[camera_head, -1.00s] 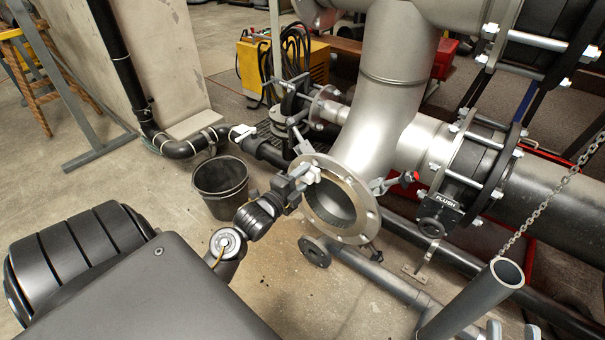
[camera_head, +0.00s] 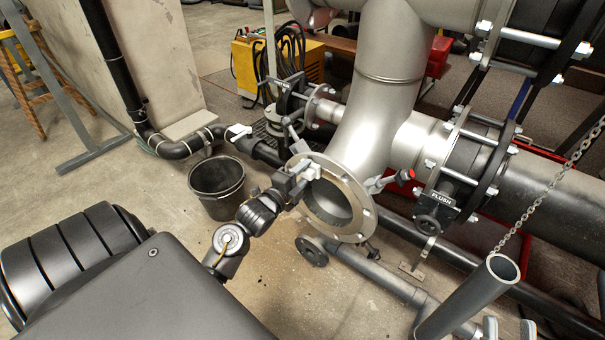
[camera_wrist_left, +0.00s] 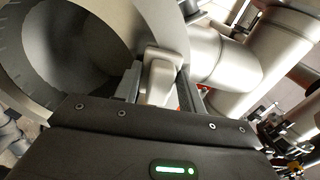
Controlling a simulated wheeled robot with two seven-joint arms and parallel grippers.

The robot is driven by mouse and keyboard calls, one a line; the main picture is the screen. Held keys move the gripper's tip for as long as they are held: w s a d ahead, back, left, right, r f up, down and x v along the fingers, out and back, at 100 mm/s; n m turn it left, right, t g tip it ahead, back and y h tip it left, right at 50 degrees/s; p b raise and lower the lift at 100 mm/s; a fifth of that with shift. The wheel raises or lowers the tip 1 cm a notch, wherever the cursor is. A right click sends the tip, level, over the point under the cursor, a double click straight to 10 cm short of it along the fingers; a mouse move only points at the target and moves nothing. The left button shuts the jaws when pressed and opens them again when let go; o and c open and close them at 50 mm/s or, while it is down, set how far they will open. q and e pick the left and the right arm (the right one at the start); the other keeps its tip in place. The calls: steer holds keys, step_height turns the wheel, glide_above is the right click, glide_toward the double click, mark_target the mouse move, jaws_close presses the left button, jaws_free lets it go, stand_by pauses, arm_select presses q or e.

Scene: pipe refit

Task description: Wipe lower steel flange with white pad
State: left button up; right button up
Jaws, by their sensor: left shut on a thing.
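The lower steel flange (camera_head: 356,226) is a round open ring with bolt holes on the end of the large steel pipe, near the middle of the head view. My left gripper (camera_head: 308,172) is at the upper left of its rim, shut on the white pad (camera_head: 313,171). In the left wrist view the pad (camera_wrist_left: 160,80) sits between the fingers, beside the flange face (camera_wrist_left: 120,25). Whether the pad touches the face is hard to tell. At the bottom right of the head view, finger-like grey tips (camera_head: 490,327) show, perhaps my right gripper; its state is unclear.
A black bucket (camera_head: 217,184) stands on the floor left of the flange. A red-tipped lever (camera_head: 392,180) sits at the flange's right. An upright grey tube (camera_head: 470,297) and a chain (camera_head: 545,195) are at lower right. A small round flange (camera_head: 311,250) lies below.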

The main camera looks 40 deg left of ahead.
mark_target(317, 175)
arm_select(q)
steer(key=shift+d+p, duration=0.4)
steer(key=shift+d, duration=1.3)
steer(key=shift+d, duration=0.1)
steer(key=shift+w+d+p, duration=0.1)
steer(key=shift+d+p, duration=0.35)
steer(key=shift+d, duration=1.2)
steer(key=shift+d, duration=0.1)
